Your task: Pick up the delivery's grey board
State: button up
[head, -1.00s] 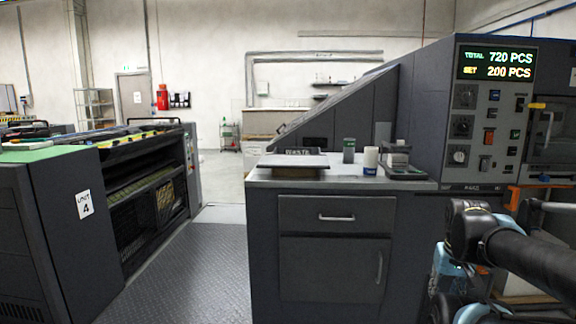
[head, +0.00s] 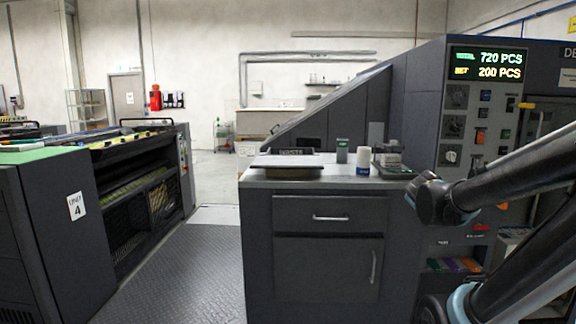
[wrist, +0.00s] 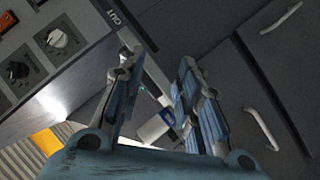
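A dark flat board-like piece (head: 288,173) lies on the left part of the cabinet's counter in the head view, over a paler edge. It may be the grey board, but I cannot tell for sure. My gripper (wrist: 158,62) shows in the wrist view with its two blue-padded fingers apart and nothing held between them. A white and blue cup (wrist: 155,128) shows beyond the gap between the fingers. My arm reaches in from the right in the head view, and I cannot make out the gripper's fingers there.
The counter also bears a grey-green canister (head: 342,151), the white and blue cup (head: 363,161) and a small device (head: 388,160). The control panel (head: 480,120) rises at the right. Printing unit 4 (head: 75,215) stands left. The walkway (head: 195,270) between is clear.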

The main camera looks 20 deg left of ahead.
jog(key=w+a+r+n+t+y, duration=0.1)
jog(key=w+a+r+n+y, duration=0.25)
jog(key=a, duration=0.25)
jog(key=w+a+r+n+t+y, duration=0.2)
jog(key=a+n, duration=0.2)
jog(key=a, duration=0.3)
jog(key=w+a+r+n+t+y, duration=0.1)
jog(key=w+a+r+n+y, duration=0.15)
jog(key=a, duration=0.35)
jog(key=n+g+y, duration=0.6)
jog(key=n+y, duration=0.3)
jog(key=n, duration=0.3)
send_near(286, 167)
jog(key=x, duration=0.4)
jog(key=shift+w+f+x, duration=0.1)
jog(key=shift+f+x, duration=0.1)
jog(key=shift+x, duration=1.4)
jog(key=shift+w+f+x, duration=0.1)
jog(key=shift+f+x, duration=0.05)
jog(key=shift+x, duration=1.5)
jog(key=shift+d, duration=0.2)
grip_shut()
